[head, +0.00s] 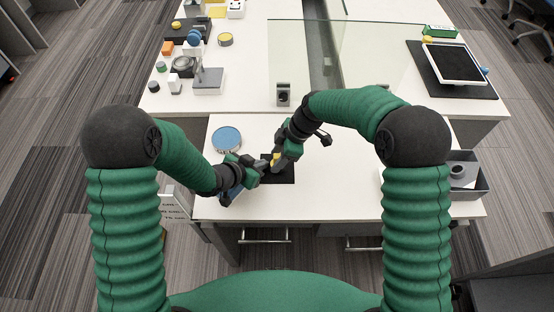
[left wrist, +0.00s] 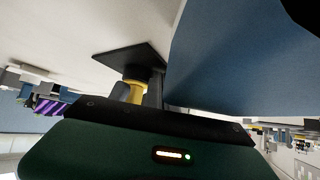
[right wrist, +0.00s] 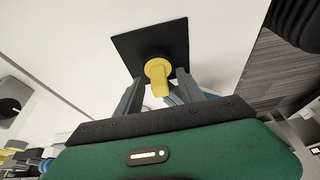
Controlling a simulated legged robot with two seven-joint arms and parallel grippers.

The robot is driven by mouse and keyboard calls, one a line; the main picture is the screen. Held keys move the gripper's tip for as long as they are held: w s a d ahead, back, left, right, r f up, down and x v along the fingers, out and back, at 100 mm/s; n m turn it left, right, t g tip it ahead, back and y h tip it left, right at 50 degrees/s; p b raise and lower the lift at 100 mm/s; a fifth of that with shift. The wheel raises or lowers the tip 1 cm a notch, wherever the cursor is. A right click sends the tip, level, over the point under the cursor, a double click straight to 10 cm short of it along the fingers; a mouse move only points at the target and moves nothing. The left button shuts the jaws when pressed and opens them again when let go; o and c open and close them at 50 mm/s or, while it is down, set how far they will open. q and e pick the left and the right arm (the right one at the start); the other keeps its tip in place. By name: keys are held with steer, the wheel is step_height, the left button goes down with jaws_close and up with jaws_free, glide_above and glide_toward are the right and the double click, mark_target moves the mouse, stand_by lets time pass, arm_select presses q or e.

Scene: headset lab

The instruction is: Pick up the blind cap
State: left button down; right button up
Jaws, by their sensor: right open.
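A yellow piece with a round collar and a flat tab (right wrist: 158,74), which I take to be the blind cap, is over the square black mat (right wrist: 128,44). A dark round part sits just behind its collar. My right gripper (right wrist: 158,90) is open, with its fingers on either side of the yellow piece. My left gripper (left wrist: 136,94) is close by on the left. The yellow piece (left wrist: 136,88) shows between its fingers in the left wrist view, and whether they touch it is unclear. In the head view the grippers nearly meet over the mat and partly hide the yellow piece (head: 276,158).
A blue-topped round container (head: 227,138) stands behind my left gripper. A large blue surface (left wrist: 235,60) fills the right of the left wrist view. A grey bin (head: 472,182) is at the right. Several small parts and a tablet (head: 454,63) lie further back.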

mark_target(277, 156)
steer(key=shift+a+f, duration=0.1)
steer(key=shift+f, duration=0.1)
steer(key=shift+r, duration=0.1)
jaws_close()
step_height(277, 156, up, 10)
stand_by(0.3)
